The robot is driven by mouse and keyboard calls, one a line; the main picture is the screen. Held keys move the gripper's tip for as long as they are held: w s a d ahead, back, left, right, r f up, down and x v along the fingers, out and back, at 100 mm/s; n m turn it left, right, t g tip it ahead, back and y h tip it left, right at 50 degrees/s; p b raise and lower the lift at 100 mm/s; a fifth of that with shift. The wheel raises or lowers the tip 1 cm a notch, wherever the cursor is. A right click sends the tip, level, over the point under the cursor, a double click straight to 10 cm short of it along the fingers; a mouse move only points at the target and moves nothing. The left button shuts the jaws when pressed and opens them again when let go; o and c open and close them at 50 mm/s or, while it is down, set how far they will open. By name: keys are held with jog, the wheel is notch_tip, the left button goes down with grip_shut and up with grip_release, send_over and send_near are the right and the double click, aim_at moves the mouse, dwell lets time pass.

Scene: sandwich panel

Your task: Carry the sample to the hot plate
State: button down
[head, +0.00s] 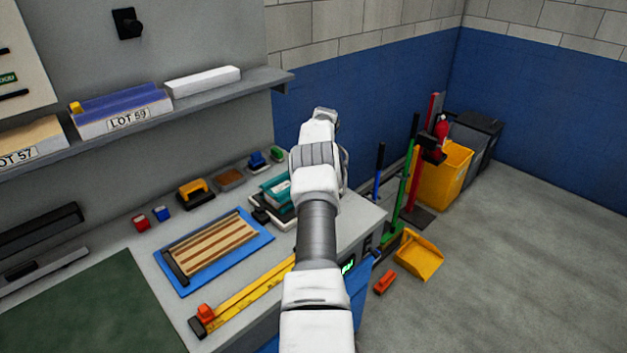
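My arm reaches up the middle of the head view and covers part of the bench's right end. My gripper (325,118) is at its far end; its fingers are not visible, so its opening and anything in it cannot be made out. A striped wooden panel (216,250), perhaps the sample, lies on a blue mat (258,245) on the bench. A unit with a lit green display (348,266) stands at the bench's right end, largely behind my arm. It may be the hot plate, but I cannot tell.
A yellow level or rule (250,293) with an orange clamp lies at the bench front. Teal and dark items (277,188) sit left of my arm. A shelf (215,98) with boxes overhangs the back. A yellow bin (442,178) and dustpan (418,256) stand on the floor right.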

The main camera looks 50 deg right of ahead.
jog(key=shift+f, duration=0.15)
jog(key=shift+c, duration=1.4)
grip_release()
